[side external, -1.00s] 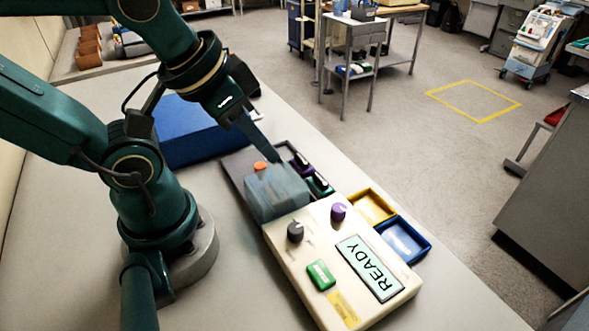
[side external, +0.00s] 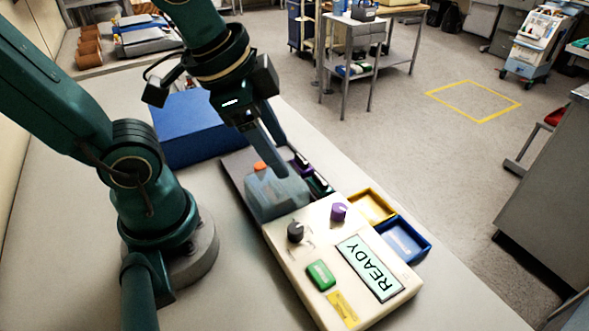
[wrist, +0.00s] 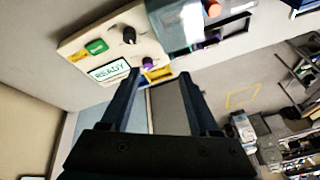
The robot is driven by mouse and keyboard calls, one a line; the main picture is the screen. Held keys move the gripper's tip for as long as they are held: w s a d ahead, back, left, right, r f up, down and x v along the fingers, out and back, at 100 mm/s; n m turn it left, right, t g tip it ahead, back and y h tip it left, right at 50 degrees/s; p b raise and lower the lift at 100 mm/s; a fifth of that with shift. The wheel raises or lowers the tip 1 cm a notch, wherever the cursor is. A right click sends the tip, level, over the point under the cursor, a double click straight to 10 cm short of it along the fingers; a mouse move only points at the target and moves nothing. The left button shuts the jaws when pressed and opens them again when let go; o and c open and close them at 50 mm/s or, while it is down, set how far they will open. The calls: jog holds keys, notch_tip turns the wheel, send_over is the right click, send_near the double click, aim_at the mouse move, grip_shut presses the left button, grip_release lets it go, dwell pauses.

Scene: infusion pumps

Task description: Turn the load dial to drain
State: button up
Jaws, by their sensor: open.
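The cream pump (side external: 317,255) lies on the bench with a READY display (side external: 370,267). It has a dark grey dial (side external: 295,232) and a purple dial (side external: 338,211); I cannot read which is the load dial. Both also show in the wrist view, the dark grey dial (wrist: 129,35) with a pale pointer mark and the purple dial (wrist: 148,62). My gripper (side external: 287,163) is open and empty, above the clear grey-blue cover at the pump's far end, apart from both dials. In the wrist view its fingers (wrist: 157,80) point toward the pump.
A green button (side external: 321,275) sits on the pump. Yellow (side external: 389,205) and blue (side external: 428,250) trays adjoin its right side. A blue box (side external: 190,140) stands behind.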

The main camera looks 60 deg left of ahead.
aim_at(297, 228)
jog(key=d+f+m+g, duration=0.1)
jog(key=f+m, duration=0.1)
jog(key=d+f+m+g, duration=0.1)
jog(key=d+m, duration=0.1)
jog(key=w+d+f+m+g, duration=0.1)
jog(key=f+m+g, duration=0.1)
jog(key=m, duration=0.1)
jog(key=shift+d+f, duration=0.2)
jog(key=shift+f, duration=0.15)
jog(key=shift+s+d+f+g, duration=0.15)
jog(key=shift+f+g, duration=0.15)
jog(key=shift+f, duration=2.55)
grip_shut()
